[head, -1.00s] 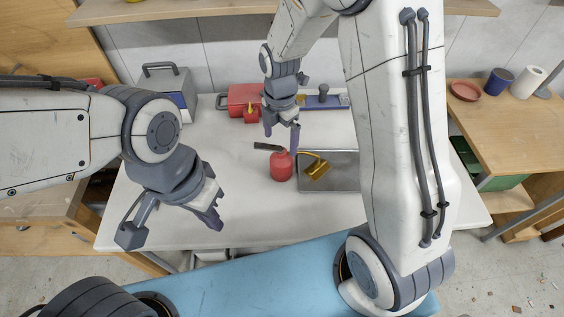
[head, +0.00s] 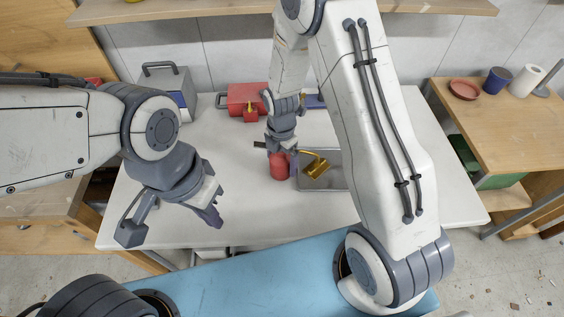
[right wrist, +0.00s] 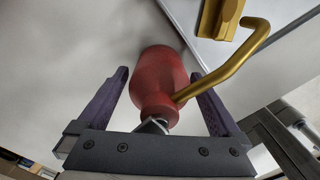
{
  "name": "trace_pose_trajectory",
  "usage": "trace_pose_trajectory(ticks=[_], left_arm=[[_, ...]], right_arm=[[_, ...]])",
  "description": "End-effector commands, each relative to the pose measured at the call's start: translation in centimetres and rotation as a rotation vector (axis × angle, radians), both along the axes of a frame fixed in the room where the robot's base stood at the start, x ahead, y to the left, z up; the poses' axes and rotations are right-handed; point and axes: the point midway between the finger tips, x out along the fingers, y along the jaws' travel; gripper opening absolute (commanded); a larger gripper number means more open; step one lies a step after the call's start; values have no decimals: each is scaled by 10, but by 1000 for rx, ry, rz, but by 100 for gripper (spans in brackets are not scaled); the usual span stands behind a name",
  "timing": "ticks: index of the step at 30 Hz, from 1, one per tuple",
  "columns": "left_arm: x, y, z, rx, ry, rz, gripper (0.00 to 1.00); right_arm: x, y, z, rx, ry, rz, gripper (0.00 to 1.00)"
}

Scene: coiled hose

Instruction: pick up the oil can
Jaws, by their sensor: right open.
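The oil can (head: 279,169) is a small red can with a bent brass spout and a dark handle. It stands on the white table, left of a metal tray. My right gripper (head: 283,151) is at the can's top. In the right wrist view the red can (right wrist: 158,82) lies between the two open fingers of the right gripper (right wrist: 160,92), with gaps visible on both sides.
A red box (head: 243,97) and a grey-blue toolbox (head: 172,90) stand at the back. The table (head: 160,205) is clear at left.

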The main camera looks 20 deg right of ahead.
Motion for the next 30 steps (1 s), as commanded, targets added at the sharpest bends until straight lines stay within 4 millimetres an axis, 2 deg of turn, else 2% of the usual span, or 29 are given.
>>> trace_pose_trajectory(ticks=[1,5,6,8,16,20,26,30], left_arm=[[0,0,0,0,0,0,0],[0,0,0,0,0,0,0],[0,0,0,0,0,0,0],[0,0,0,0,0,0,0],[0,0,0,0,0,0,0],[0,0,-1,0,0,0,0],[0,0,-4,0,0,0,0],[0,0,-8,0,0,0,0]], right_arm=[[0,0,0,0,0,0,100],[0,0,0,0,0,0,50],[0,0,0,0,0,0,35],[0,0,0,0,0,0,14],[0,0,2,1,-1,0,14],[1,0,10,0,-4,0,14],[2,0,40,1,-8,0,14],[-20,-22,58,0,-4,-6,14]])
